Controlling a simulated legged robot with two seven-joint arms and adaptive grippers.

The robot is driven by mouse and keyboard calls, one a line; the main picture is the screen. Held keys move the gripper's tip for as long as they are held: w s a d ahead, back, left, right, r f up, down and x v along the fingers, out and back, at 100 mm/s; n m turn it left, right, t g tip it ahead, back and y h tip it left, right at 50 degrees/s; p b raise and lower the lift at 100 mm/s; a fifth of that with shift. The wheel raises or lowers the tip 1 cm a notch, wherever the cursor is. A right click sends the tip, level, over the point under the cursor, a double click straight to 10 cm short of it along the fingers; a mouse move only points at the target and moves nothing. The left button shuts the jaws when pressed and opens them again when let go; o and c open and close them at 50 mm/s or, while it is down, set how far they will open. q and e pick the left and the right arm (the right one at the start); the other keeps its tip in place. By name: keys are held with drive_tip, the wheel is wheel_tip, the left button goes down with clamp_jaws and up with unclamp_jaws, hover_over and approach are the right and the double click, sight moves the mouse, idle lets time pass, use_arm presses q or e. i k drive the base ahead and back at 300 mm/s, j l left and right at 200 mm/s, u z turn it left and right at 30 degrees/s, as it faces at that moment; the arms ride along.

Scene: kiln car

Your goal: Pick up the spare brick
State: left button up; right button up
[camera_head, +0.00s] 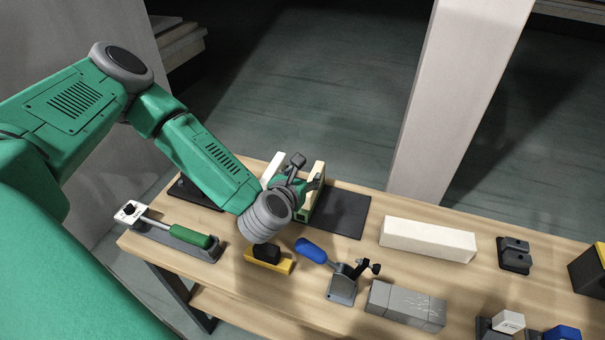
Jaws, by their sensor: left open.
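A long off-white brick (428,240) lies flat on the wooden bench, right of centre, with nothing touching it; it looks like the spare brick. My left gripper (306,171) is open over the back of the bench, well to the left of that brick. It is close to a cream upright piece (316,193) and a white piece (273,167) on the bench. My wrist and fingers partly hide both pieces, and I cannot tell whether the fingers touch them. My right gripper is out of view.
A dark mat (345,215) lies beside the cream piece. A green-handled tool (190,235), a yellow-and-black block (268,258), a blue-handled clamp (342,285) and a grey block (405,304) stand along the front. A black block (514,254) is right of the brick. A pale post (458,95) rises behind the bench.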

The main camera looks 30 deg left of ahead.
sight(455, 245)
drive_tip(key=k+l, duration=0.15)
drive_tip(key=k, duration=0.35)
drive_tip(key=k+l, duration=0.2)
drive_tip(key=k, duration=0.3)
